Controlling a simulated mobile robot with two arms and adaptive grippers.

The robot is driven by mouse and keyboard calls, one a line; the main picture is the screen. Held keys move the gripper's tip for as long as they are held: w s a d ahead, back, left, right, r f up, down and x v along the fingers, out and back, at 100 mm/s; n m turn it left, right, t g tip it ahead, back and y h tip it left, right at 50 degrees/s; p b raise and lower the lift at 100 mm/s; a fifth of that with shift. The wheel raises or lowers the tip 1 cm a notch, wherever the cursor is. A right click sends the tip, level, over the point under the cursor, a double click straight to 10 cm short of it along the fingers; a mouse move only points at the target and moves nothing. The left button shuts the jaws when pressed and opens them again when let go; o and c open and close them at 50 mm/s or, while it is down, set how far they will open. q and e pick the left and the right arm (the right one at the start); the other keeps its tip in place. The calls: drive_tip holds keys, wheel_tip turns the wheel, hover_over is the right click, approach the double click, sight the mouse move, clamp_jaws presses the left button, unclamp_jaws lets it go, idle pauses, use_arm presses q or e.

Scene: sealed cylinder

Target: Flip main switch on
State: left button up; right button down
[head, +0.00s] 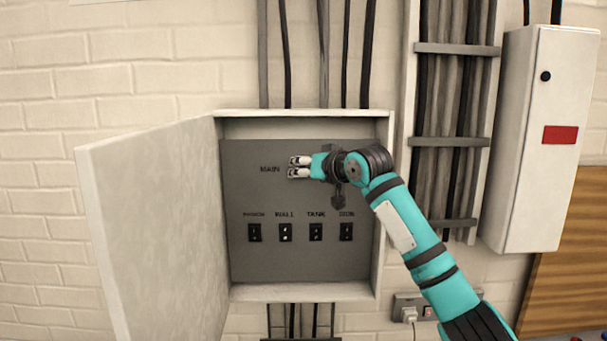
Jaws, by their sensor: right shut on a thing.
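The grey switch panel (300,264) sits inside an open wall box. The label MAIN (270,169) is at its upper part. My right gripper (293,167) is just right of this label, pointing left, its two pale fingertips close together in front of the panel. It is shut on the main switch, which the fingers and wrist mostly hide, so its position cannot be read. A dark shape shows below my wrist, unclear. My left gripper is not in view.
A row of several small black switches (285,232) lies lower on the panel under labels. The box's door (158,230) stands open to the left. Cable trunking (455,120) and a white cabinet (540,140) are to the right.

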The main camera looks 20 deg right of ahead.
drive_tip(key=shift+w+r+m+g, duration=0.15)
drive_tip(key=shift+r+m+g, duration=0.2)
drive_tip(key=shift+g, duration=0.45)
drive_tip(key=shift+w+r+m+g, duration=0.1)
drive_tip(key=shift+r+m+g, duration=0.15)
drive_tip(key=shift+r+g, duration=0.4)
drive_tip(key=shift+f, duration=0.15)
drive_tip(key=c, duration=1.4)
unclamp_jaws()
drive_tip(key=shift+c, duration=0.2)
drive_tip(key=o, duration=0.4)
drive_tip(key=shift+a+f+g, duration=0.1)
drive_tip(key=shift+g, duration=0.15)
drive_tip(key=shift+s+d, duration=0.15)
drive_tip(key=shift+d, duration=0.05)
drive_tip(key=v, duration=1.1)
drive_tip(key=shift+s+r, duration=0.25)
